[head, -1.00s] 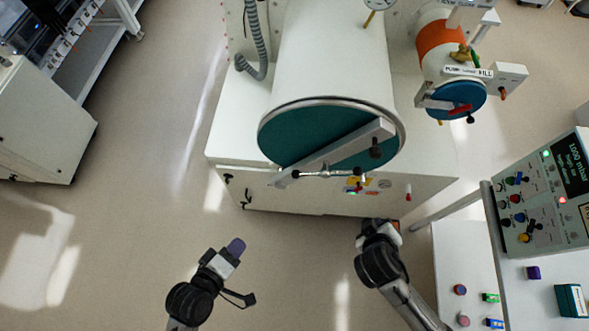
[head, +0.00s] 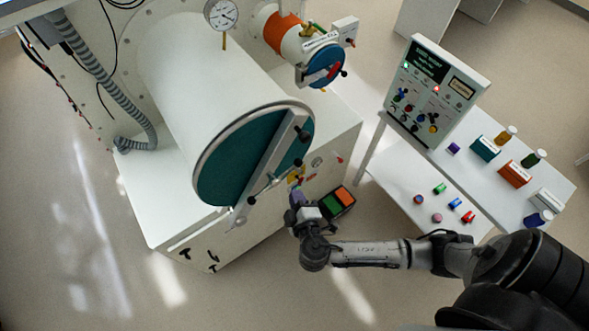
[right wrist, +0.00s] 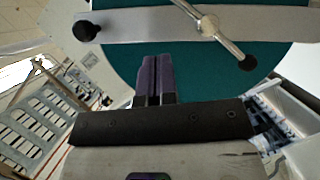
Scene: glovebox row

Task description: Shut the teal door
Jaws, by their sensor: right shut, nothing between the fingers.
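The teal door (head: 225,165) is a round disc across the front end of the big white cylinder (head: 190,75), with a pale bar and a handle with dark knobs (head: 262,186) over it. I cannot tell whether it is fully seated or latched. It fills the upper part of the right wrist view (right wrist: 200,75). My right gripper (head: 297,196) is in front of the door's lower right side. Its purple fingers (right wrist: 155,78) are together and empty, pointing at the teal face below the bar. I cannot tell whether they touch it. My left gripper is out of view.
A box with green and orange-red faces (head: 338,202) is close beside my right gripper. A smaller chamber with a blue disc (head: 325,66) stands behind. A control panel (head: 436,92) and a white table (head: 400,176) with small items are to the right. Floor is clear in front.

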